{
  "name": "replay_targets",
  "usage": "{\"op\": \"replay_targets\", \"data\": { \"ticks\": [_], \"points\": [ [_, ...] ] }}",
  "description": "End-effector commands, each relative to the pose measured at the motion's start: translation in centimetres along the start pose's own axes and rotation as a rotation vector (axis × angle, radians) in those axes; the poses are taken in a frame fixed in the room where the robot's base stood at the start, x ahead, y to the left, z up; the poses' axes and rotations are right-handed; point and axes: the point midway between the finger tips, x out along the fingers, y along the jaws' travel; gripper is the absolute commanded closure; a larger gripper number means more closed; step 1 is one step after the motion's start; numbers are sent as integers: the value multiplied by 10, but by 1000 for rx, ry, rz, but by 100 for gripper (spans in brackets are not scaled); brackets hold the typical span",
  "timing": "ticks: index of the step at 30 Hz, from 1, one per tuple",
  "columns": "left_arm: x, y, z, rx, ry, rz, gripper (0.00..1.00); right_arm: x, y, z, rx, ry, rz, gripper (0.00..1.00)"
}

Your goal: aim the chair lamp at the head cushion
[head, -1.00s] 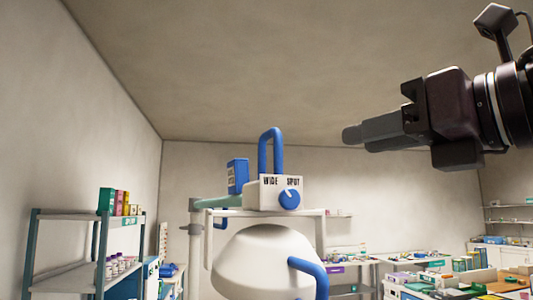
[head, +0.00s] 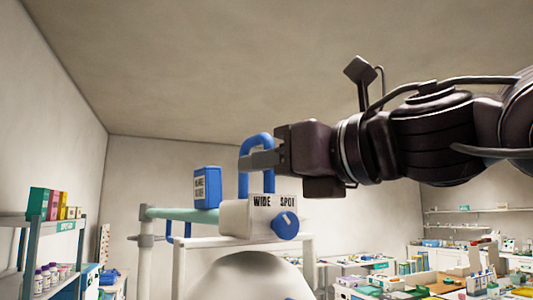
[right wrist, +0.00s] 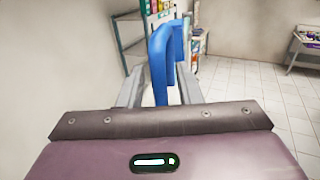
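The chair lamp's white domed head (head: 245,278) is at the bottom of the head view, cut off below. Above it a white box (head: 238,215) carries the words WIDE and SPOT and a blue knob (head: 285,225). A blue loop handle (head: 257,143) rises from the box's top. My right gripper (head: 258,160) is at the handle. In the right wrist view my right gripper's fingers (right wrist: 160,90) stand open on either side of the blue handle (right wrist: 160,55); whether either touches it I cannot tell. The head cushion and my left gripper are out of view.
A green-and-grey lamp arm (head: 185,213) with a blue labelled box (head: 206,187) runs left of the lamp. A shelf (head: 38,225) with boxes and bottles stands at left. Cluttered worktops (head: 440,285) fill the lower right.

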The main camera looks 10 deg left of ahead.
Motion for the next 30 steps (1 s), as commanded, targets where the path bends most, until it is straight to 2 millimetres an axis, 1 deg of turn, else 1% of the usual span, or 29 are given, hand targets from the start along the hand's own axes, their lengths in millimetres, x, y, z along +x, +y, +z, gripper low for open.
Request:
{"op": "replay_targets", "data": {
  "ticks": [1,4,9,15,16,17,26,30],
  "points": [
    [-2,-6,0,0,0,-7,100,2,0,1,0,0,0,69],
    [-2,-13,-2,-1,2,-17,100,4,0,0,0,-1,-1,69],
    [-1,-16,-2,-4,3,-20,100,4,0,0,0,-1,-1,69],
    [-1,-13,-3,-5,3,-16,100,4,0,0,0,-1,-1,95],
    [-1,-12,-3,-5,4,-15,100,4,0,0,0,-1,-1,99],
    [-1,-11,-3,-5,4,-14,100,4,0,0,0,-1,-1,100],
    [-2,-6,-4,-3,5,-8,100,3,-1,0,1,0,-1,100],
    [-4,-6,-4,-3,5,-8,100,2,-10,0,3,0,-3,100]
  ]
}}
